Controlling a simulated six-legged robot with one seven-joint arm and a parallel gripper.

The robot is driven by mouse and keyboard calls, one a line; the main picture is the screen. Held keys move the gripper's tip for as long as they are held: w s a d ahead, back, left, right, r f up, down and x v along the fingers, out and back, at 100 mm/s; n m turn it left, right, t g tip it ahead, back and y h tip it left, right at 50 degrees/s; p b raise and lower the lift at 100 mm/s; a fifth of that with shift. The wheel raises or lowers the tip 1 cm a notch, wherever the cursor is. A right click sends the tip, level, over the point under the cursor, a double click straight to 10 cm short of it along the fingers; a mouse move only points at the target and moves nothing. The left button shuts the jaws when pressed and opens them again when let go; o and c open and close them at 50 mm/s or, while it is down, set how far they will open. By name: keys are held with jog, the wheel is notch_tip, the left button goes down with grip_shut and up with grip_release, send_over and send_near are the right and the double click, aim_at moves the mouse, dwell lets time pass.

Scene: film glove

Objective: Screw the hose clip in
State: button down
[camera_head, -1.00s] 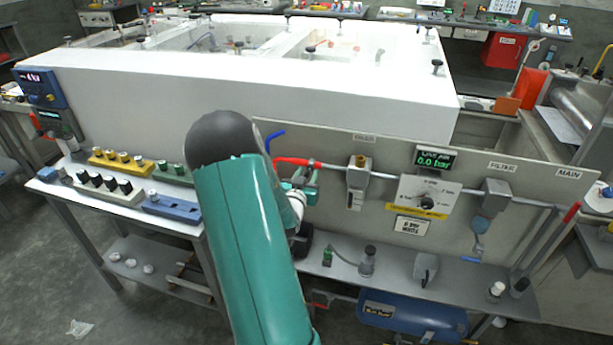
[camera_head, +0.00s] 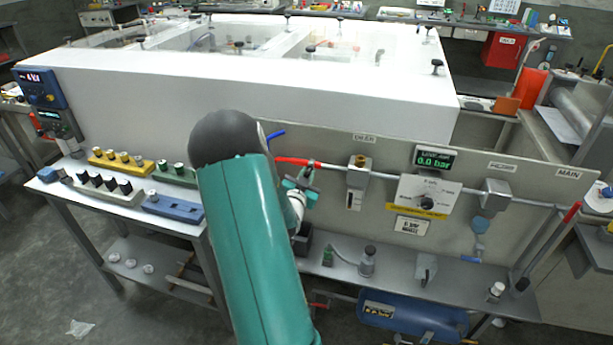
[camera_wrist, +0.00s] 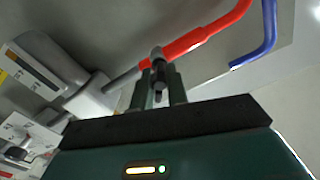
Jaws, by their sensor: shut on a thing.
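The red hose (camera_head: 292,161) meets the grey pipe (camera_head: 333,170) on the panel in the head view. In the wrist view the red hose (camera_wrist: 205,35) runs to the upper right. The hose clip (camera_wrist: 157,54) is a small grey metal piece at the hose's end, with its screw part between my fingers. My gripper (camera_wrist: 158,88) is shut on it; the same gripper (camera_head: 308,176) shows in the head view at the hose joint, turned at a slant. My arm hides part of the panel, and the clip's band is too small to make out clearly.
A blue hose (camera_wrist: 267,38) hangs beside the red one. A grey pipe fitting (camera_head: 358,175), a dial plate (camera_head: 428,197) and a gauge reading 0.0 bar (camera_head: 435,160) stand to the right. A shelf (camera_head: 390,270) with small parts lies below.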

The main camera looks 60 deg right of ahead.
jog(key=m, duration=0.5)
jog(key=shift+m, duration=0.3)
jog(key=m, duration=0.5)
jog(key=shift+f, duration=0.1)
dwell(1.2)
jog(key=c, duration=1.4)
grip_release()
jog(key=shift+a, duration=0.15)
jog(key=a, duration=0.4)
jog(key=s+a, duration=0.1)
jog(key=a, duration=0.4)
jog(key=s+a, duration=0.1)
jog(key=a, duration=0.3)
jog(key=shift+s+a, duration=0.15)
jog(key=shift+a, duration=0.05)
jog(key=shift+o, duration=0.2)
